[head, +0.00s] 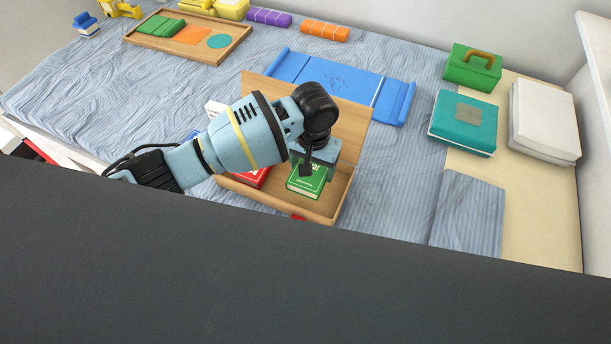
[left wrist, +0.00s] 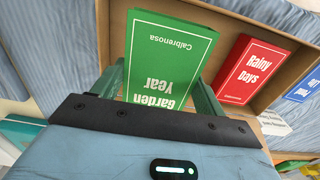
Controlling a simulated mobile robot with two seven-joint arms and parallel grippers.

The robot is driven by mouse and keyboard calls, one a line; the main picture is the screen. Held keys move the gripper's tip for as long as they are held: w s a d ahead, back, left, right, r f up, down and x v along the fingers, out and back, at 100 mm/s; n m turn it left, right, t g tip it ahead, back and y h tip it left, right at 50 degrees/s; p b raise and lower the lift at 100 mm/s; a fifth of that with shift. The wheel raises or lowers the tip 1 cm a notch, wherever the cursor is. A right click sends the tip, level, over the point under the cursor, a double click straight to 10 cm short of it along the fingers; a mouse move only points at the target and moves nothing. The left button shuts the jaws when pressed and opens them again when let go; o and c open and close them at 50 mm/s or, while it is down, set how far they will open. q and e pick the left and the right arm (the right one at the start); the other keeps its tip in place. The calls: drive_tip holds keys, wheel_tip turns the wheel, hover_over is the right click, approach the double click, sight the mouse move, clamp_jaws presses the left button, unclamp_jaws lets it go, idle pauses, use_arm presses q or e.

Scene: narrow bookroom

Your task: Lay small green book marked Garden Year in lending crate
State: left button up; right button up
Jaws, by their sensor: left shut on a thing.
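The small green book marked Garden Year (head: 303,187) lies flat, cover up, within the right part of the wooden lending crate (head: 353,132). In the left wrist view the green book (left wrist: 168,55) is between the two fingers of my left gripper (left wrist: 163,92), which is shut on it. In the head view my left gripper (head: 318,170) comes down over the book from above and hides part of it. I cannot tell whether the book touches the crate floor. My right gripper is in neither view.
A red book marked Rainy Days (left wrist: 252,70) lies in the crate beside the green one, with a blue book (left wrist: 303,88) beyond it. A blue mat (head: 335,82) lies behind the crate.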

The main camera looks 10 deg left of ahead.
sight(312, 180)
use_arm(q)
drive_tip(key=shift+f+b, duration=0.4)
drive_tip(key=shift+f, duration=2.55)
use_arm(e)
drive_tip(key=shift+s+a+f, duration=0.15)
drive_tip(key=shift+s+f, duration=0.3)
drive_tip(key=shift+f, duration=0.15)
use_arm(q)
drive_tip(key=shift+f, duration=0.2)
drive_tip(key=o, duration=1.1)
drive_tip(key=shift+c, duration=0.2)
wheel_tip(312, 180, up, 11)
drive_tip(key=shift+f+p, duration=0.1)
drive_tip(key=shift+p, duration=0.7)
drive_tip(key=shift+r, duration=0.8)
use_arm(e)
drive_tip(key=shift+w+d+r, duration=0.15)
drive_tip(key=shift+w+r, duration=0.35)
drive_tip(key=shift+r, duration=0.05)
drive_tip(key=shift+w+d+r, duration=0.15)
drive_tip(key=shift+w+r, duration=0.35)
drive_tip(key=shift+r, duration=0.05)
